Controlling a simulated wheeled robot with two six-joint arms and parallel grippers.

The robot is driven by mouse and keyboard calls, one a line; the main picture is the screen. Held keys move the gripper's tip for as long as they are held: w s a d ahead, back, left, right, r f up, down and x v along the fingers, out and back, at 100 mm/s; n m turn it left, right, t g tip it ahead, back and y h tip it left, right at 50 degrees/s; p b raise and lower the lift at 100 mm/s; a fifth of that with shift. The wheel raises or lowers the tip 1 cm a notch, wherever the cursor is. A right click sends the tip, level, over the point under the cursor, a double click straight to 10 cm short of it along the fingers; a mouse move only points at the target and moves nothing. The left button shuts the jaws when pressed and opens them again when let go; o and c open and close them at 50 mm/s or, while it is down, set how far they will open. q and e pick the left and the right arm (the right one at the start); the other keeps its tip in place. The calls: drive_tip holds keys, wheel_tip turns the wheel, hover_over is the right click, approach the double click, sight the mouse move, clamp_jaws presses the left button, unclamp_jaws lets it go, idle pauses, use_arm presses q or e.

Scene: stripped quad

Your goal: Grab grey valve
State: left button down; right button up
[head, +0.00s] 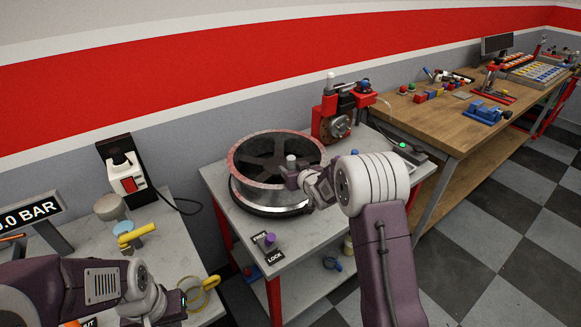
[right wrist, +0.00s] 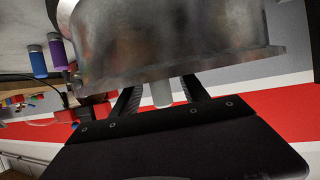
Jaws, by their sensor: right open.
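A metal wheel rim (head: 237,163) lies on the grey-topped table, and its flank fills the top of the right wrist view (right wrist: 170,45). A small grey cylinder, which looks like the grey valve (right wrist: 162,94), shows below the rim's edge in that view. It also shows at the rim's right side in the head view (head: 291,160). My right gripper (head: 293,178) is open at the rim's right side. Its two black fingers (right wrist: 162,100) stand on either side of the grey cylinder; contact is unclear. My left gripper (head: 172,303) is low at the left, its jaws unclear.
A red machine (head: 338,115) stands behind the rim. A FREE/LOCK switch (head: 268,243) is at the table's front. Blue (right wrist: 38,63) and purple (right wrist: 57,49) cylinders show in the right wrist view. A yellow-handled tool (head: 136,235) lies on the left table.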

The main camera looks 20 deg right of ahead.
sight(289, 163)
drive_tip(key=shift+w+d, duration=0.1)
drive_tip(key=shift+w, duration=0.25)
drive_tip(key=p+x, duration=0.1)
drive_tip(key=x, duration=0.3)
drive_tip(key=shift+r, duration=0.1)
drive_tip(key=shift+w, duration=0.25)
drive_tip(key=shift+s, duration=0.1)
drive_tip(key=c, duration=0.4)
clamp_jaws()
